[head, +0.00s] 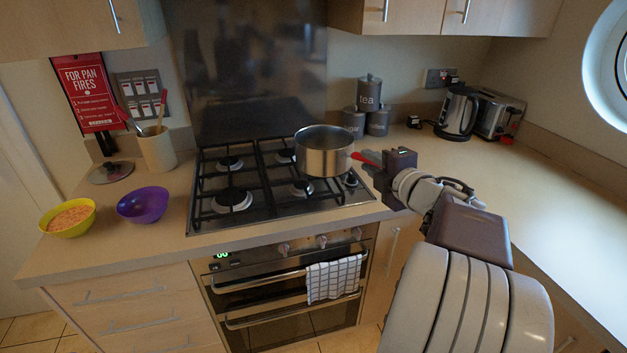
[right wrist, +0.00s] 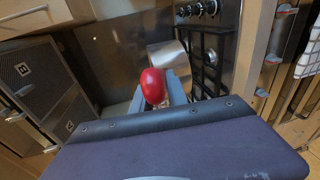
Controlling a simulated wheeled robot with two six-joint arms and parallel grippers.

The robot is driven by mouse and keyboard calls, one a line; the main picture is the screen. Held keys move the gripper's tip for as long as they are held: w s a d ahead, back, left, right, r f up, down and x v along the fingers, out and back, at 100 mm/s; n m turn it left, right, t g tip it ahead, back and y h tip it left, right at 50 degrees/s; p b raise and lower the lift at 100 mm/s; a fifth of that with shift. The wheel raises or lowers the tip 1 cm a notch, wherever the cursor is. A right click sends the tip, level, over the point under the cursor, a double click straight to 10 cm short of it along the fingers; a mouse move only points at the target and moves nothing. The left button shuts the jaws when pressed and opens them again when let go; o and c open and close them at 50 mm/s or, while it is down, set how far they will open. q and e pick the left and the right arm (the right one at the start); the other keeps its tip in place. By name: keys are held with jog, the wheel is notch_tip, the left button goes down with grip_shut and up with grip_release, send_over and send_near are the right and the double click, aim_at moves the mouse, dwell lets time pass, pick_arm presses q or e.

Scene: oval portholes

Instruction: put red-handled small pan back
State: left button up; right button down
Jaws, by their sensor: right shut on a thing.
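The small steel pan (head: 324,151) with a red handle (head: 366,158) is at the right side of the gas hob (head: 214,212) in the head view. It looks upright; I cannot tell whether it rests on the burner grate or hangs just above it. My right gripper (head: 378,164) is shut on the red handle, to the right of the pan. In the right wrist view the red handle end (right wrist: 153,86) sits between the fingers, with the steel pan body (right wrist: 172,62) beyond. My left gripper is not in view.
A purple bowl (head: 143,204), a yellow bowl (head: 68,218) with orange food, a lid (head: 110,172) and a utensil pot (head: 157,149) stand left of the hob. Grey canisters (head: 377,121), a kettle (head: 459,112) and a toaster (head: 499,115) stand behind right. The right counter (head: 540,190) is clear.

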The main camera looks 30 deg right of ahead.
aim_at(339, 169)
jog(key=w+f+b, duration=0.1)
jog(key=w+f, duration=0.1)
jog(key=w, duration=0.1)
jog(key=w+a+f+b, duration=0.1)
jog(key=w+f, duration=0.1)
jog(key=w, duration=0.2)
jog(key=w+f+b, duration=0.2)
jog(key=w, duration=0.2)
jog(key=shift+a+f, duration=0.2)
jog(key=shift+f, duration=0.15)
jog(key=shift+w+a, duration=0.1)
jog(key=shift+w, duration=0.1)
notch_tip(339, 169, down, 4)
jog(key=shift+b, duration=1)
